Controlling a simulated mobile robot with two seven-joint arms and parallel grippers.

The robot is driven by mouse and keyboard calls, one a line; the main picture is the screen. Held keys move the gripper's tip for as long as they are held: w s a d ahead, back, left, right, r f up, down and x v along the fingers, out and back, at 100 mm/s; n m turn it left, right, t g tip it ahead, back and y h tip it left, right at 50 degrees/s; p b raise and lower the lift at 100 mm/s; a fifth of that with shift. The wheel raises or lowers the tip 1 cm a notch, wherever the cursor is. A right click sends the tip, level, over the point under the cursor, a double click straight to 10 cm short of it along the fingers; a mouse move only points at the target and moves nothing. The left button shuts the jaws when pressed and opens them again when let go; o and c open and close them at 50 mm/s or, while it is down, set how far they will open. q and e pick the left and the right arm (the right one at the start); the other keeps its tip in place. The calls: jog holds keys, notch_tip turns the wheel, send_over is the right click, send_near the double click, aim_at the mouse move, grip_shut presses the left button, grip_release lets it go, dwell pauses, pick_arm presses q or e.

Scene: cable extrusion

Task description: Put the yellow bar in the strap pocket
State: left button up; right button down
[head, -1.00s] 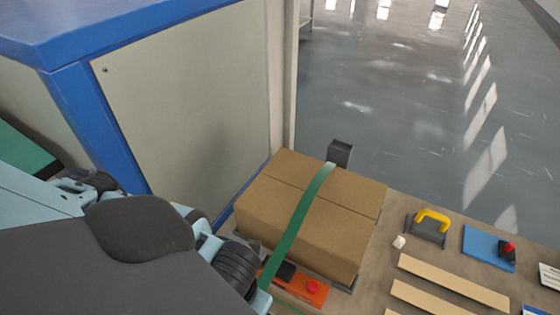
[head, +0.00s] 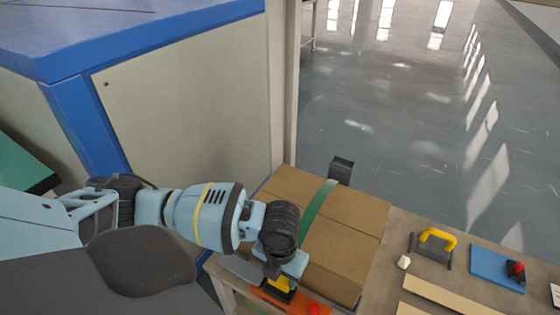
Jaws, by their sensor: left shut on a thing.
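My left gripper (head: 286,272) reaches down at the near side of a cardboard box (head: 345,240), over the orange tool. It is shut on a small yellow piece with black below it, which I take to be the yellow bar (head: 284,282). Its lower end overlaps the orange tool (head: 262,298) in the picture; I cannot tell whether they touch. The green strap (head: 318,207) runs over the box; my arm hides its near end. I cannot make out the strap pocket. My right gripper is not in view.
The tool's red button (head: 313,309) shows at the bottom edge. On the table (head: 392,252), right of the box, are a yellow-handled grey tool (head: 436,242), a white lump (head: 403,261), a blue pad (head: 497,267) and a wooden strip (head: 450,297). A blue-framed cabinet (head: 185,110) stands left.

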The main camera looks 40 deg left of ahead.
aim_at(280, 282)
pick_arm(q)
notch_tip(280, 282, down, 3)
jog(key=shift+s+f+b, duration=0.1)
jog(key=shift+f+b, duration=0.05)
jog(key=shift+b, duration=0.25)
jog(key=shift+f, duration=0.1)
jog(key=shift+f, duration=0.1)
jog(key=o, duration=0.7)
jog(key=shift+r, duration=0.55)
notch_tip(280, 282, up, 11)
jog(key=p, duration=0.2)
jog(key=shift+r+p, duration=0.1)
jog(key=shift+p, duration=0.3)
